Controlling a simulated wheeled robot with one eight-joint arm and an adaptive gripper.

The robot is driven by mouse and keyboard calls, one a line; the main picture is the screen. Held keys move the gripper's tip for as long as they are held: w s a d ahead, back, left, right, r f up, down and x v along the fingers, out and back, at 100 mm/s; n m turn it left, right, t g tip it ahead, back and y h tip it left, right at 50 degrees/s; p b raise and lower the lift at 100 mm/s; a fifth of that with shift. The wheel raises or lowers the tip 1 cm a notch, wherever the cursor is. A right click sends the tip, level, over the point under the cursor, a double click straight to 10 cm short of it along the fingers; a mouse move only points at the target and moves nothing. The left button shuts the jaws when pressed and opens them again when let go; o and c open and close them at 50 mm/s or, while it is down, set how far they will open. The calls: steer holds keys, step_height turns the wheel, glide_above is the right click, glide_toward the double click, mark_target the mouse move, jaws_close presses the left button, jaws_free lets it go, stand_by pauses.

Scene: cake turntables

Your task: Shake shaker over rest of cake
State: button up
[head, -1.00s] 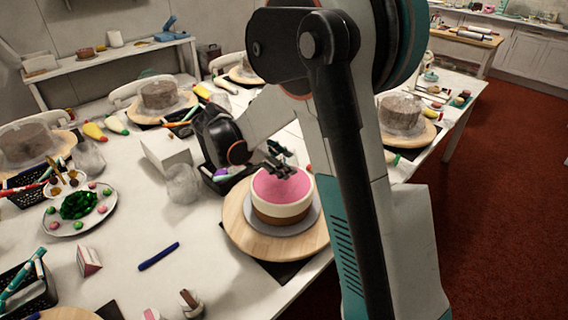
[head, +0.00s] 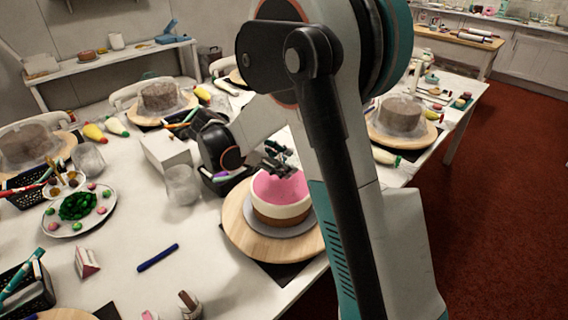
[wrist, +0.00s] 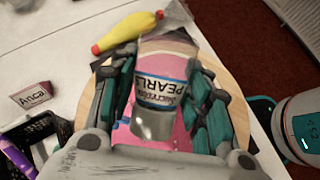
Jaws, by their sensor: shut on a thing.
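The cake (head: 281,198), pink on top with a white and brown side, stands on a grey board on a round wooden turntable (head: 238,236) near the table's front edge. My gripper (head: 277,157) is over the back of the cake. In the wrist view my gripper (wrist: 167,95) is shut on the shaker (wrist: 160,92), a pink jar with a "PEARL" label and a grey cap. The shaker lies between the fingers, with the pink cake top partly showing behind it. In the head view the shaker is hard to make out.
A white box (head: 166,150), a clear glass (head: 182,184) and a black basket stand left of the cake. A plate (head: 53,225) of green and pink sweets and a blue pen (head: 157,257) lie further left. A yellow piping bag (wrist: 127,32) lies beyond the turntable.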

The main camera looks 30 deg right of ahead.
steer(key=shift+w+a, duration=0.1)
steer(key=shift+r, duration=0.1)
steer(key=shift+d+r, duration=0.2)
steer(key=shift+d, duration=0.15)
steer(key=shift+a+f, duration=0.2)
steer(key=shift+a, duration=0.15)
steer(key=shift+h, duration=0.3)
steer(key=shift+b, duration=0.4)
steer(key=shift+a+r+h, duration=0.1)
steer(key=shift+h, duration=0.2)
steer(key=shift+r, duration=0.15)
